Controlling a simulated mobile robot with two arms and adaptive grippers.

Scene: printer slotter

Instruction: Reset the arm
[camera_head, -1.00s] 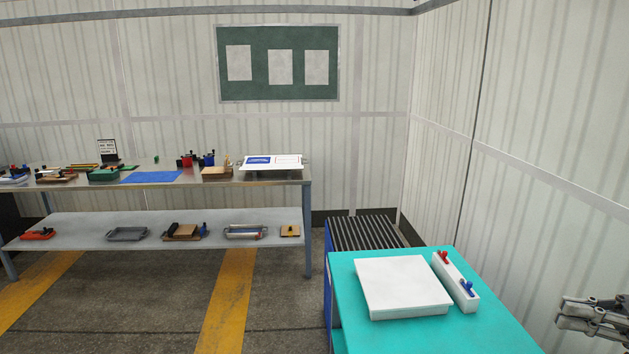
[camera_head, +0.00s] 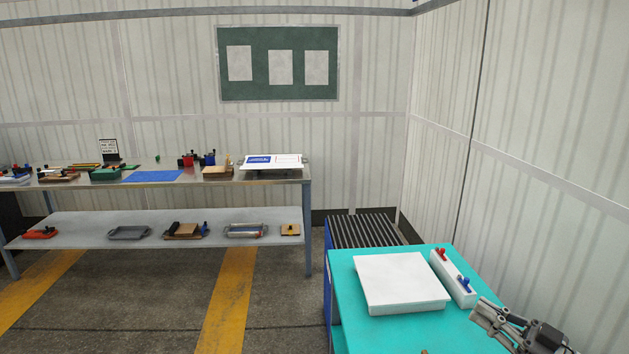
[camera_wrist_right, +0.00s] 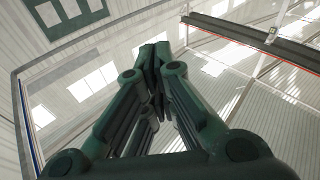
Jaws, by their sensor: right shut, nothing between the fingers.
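My right gripper (camera_head: 480,312) is at the lower right of the head view, over the right front part of the teal table (camera_head: 385,336). It is shut and empty. In the right wrist view its fingers (camera_wrist_right: 154,55) meet at the tips, with wall and roof behind them. My left gripper is not in view.
A white box (camera_head: 402,283) and a narrow white block (camera_head: 453,277) with red and blue knobs stand on the teal table. A ribbed dark-topped unit (camera_head: 362,231) stands behind it. A long workbench (camera_head: 215,184) with stamps and trays is at the left. Floor lies between.

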